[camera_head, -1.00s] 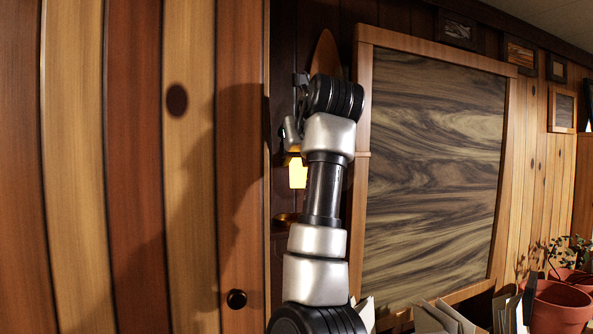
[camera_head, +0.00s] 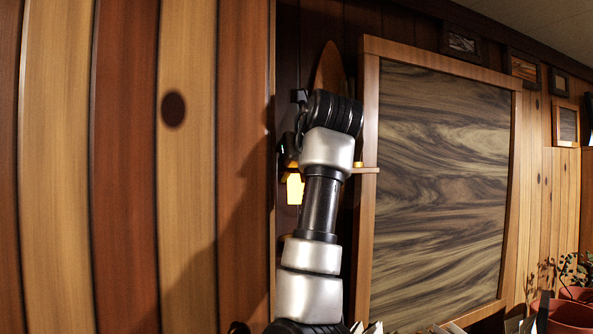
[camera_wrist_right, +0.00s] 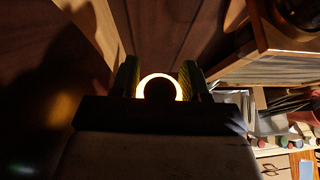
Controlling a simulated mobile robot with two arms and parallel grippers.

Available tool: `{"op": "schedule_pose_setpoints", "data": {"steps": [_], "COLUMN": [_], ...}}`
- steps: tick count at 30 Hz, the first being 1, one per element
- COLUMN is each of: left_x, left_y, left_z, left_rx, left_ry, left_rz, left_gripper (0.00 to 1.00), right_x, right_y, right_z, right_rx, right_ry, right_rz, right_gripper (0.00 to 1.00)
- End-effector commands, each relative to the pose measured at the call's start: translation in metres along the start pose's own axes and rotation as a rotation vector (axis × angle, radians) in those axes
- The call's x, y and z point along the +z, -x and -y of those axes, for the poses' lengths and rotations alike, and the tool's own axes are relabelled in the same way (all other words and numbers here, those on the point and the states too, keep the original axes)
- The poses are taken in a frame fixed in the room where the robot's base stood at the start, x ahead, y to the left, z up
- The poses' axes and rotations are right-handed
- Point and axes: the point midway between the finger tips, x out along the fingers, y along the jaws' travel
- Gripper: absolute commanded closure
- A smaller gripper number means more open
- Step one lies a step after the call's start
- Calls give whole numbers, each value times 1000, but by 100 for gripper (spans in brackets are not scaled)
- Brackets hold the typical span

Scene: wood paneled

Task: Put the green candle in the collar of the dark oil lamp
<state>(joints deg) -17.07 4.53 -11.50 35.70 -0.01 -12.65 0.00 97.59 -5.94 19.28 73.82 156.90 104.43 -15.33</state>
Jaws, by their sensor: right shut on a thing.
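My right gripper (camera_head: 289,147) is mostly hidden behind my own wrist and forearm in the head view. In the right wrist view its two fingers (camera_wrist_right: 160,82) stand on either side of a round dark thing (camera_wrist_right: 160,90) with a bright yellow ring around it. The gripper is shut on this thing, but its colour and kind are too dark to tell. In the head view a glowing yellow block (camera_head: 295,188) shows just below the gripper, left of my forearm. I cannot make out the green candle or the dark oil lamp for certain. My left gripper is not in view.
A wood panel (camera_head: 165,230) fills the left, close to my right arm. A framed wood-grain panel (camera_head: 440,180) is on the right, with a narrow ledge (camera_head: 366,170) at its left side. Red pots (camera_head: 575,312) stand at the lower right.

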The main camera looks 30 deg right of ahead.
Motion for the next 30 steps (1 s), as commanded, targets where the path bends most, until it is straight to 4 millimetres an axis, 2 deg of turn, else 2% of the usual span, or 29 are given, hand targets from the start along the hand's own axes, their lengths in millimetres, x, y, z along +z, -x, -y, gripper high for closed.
{"op": "schedule_pose_setpoints", "data": {"steps": [1, 15, 21, 30], "left_x": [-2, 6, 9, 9], "left_y": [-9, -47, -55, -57], "left_z": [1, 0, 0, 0], "left_rx": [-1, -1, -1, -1], "left_ry": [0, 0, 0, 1], "left_rz": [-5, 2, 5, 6], "left_gripper": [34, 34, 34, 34], "right_x": [-9, -49, -58, -60], "right_y": [-5, -26, -31, -32], "right_z": [0, 0, 0, 0], "right_rx": [1, 1, 1, 0], "right_ry": [0, 0, 0, 0], "right_rz": [1, 0, 1, 1], "right_gripper": [80, 80, 80, 80]}}
